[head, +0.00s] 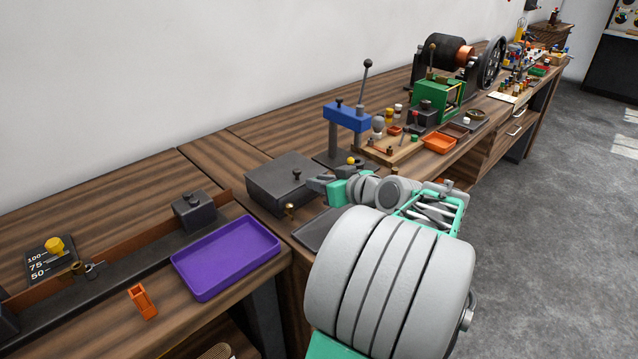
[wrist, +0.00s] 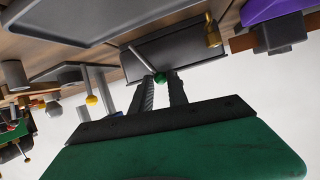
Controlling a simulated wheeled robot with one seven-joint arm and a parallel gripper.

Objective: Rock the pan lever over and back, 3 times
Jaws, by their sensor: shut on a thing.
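The pan lever (wrist: 141,59) shows in the wrist view as a thin grey rod ending in a small green ball, against a dark grey box (wrist: 185,48). My gripper (wrist: 161,78) has its two fingers on either side of the green ball and is shut on it. In the head view my gripper (head: 317,184) is at the right side of the dark box (head: 283,182); I cannot make out the lever there. The lever's foot is not clearly seen.
A brass knob (head: 290,210) sits at the box's front. A flat grey tray (head: 318,230) lies in front of it, partly behind my arm. A purple tray (head: 226,256) is to the left. A blue-topped stand (head: 347,117) with an upright lever rises behind my gripper.

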